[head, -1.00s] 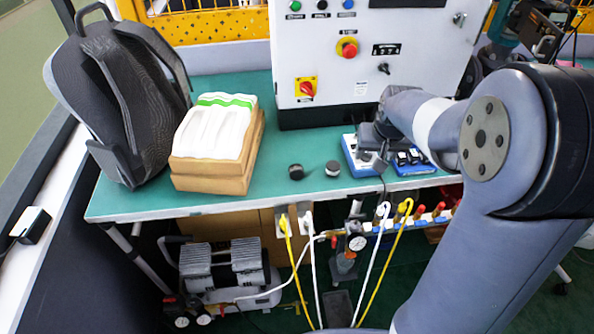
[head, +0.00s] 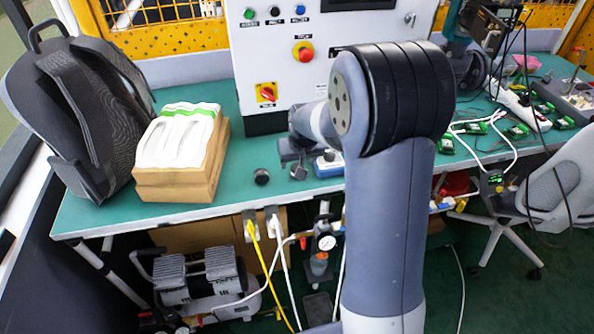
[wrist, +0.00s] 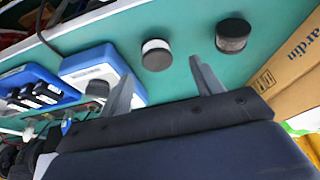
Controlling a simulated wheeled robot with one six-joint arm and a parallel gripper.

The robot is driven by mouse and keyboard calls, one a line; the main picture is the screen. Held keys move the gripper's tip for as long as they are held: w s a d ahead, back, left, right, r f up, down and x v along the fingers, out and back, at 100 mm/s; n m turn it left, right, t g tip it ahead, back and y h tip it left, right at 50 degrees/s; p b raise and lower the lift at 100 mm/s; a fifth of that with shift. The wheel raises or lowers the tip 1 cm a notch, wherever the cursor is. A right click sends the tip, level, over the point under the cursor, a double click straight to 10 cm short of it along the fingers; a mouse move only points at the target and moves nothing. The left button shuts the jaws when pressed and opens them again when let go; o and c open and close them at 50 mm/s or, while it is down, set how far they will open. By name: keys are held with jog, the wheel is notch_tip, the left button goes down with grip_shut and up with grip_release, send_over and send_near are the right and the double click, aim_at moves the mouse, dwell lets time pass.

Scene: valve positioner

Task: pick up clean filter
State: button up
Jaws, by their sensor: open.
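A black-capped round filter with a clean white side (wrist: 156,55) stands on the green bench in the wrist view. A similar filter with a dark, dirty-looking side (wrist: 233,36) is to its right; it also shows in the head view (head: 261,177). My gripper (wrist: 160,75) is open and empty, its two fingers pointing toward the white-sided filter, which lies just beyond the gap between the tips. In the head view my gripper (head: 296,158) is low over the bench, right of the dark filter, and partly hides the white-sided one.
A blue-and-white unit (wrist: 100,68) with a dark round part on it is left of my fingers, close to the left one. A cardboard box (head: 190,180) of white packs and a backpack (head: 80,110) stand at the left. A control cabinet (head: 285,55) stands behind.

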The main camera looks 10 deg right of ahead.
jog(key=x, duration=0.4)
jog(key=shift+w+d+f, duration=0.1)
jog(key=shift+d+f, duration=0.05)
jog(key=shift+f, duration=0.25)
jog(key=c, duration=1.1)
